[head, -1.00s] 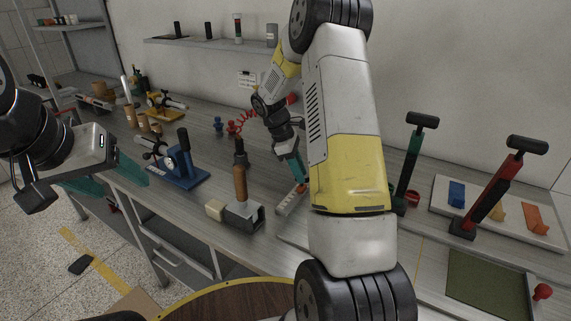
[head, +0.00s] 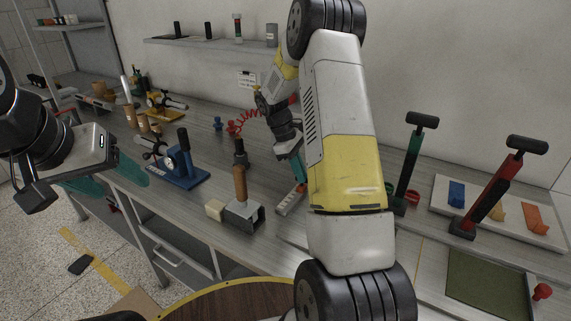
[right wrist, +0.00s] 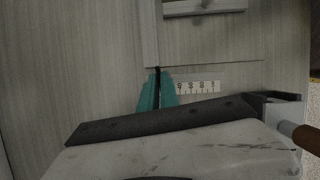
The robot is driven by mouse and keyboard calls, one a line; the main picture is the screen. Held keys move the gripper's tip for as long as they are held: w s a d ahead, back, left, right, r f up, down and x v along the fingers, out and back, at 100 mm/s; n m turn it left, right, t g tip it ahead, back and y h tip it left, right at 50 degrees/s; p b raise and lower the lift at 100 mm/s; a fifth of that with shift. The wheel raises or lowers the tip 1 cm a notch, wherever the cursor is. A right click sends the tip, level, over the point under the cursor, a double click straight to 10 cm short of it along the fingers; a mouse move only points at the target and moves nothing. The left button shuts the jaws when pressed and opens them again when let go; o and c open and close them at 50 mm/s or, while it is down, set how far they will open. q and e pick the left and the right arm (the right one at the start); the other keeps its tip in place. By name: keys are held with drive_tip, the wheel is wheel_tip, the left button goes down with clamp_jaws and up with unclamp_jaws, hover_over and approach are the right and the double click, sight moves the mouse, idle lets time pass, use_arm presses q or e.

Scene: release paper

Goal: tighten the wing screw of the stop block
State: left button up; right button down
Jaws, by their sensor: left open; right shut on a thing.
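My right gripper (head: 298,180) points down at a pale metal strip with holes (head: 289,204) on the bench. A small orange-red part (head: 302,188) shows at its fingertips. In the right wrist view the teal fingers (right wrist: 157,88) are close together on something thin and dark, beside a white number scale (right wrist: 200,87). The wing screw and stop block cannot be made out clearly; the fingers and my right arm hide much of that spot. My left gripper (head: 108,178) is open and empty, at the bench's front edge on the left.
A wooden-handled tool on a grey metal block (head: 243,216) stands left of the strip, with a pale block (head: 215,209) beside it. Green-handled (head: 408,165) and red-handled (head: 490,190) upright tools stand to the right.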

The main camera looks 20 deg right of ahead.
drive_tip(key=c, duration=1.6)
unclamp_jaws()
drive_tip(key=v, duration=0.8)
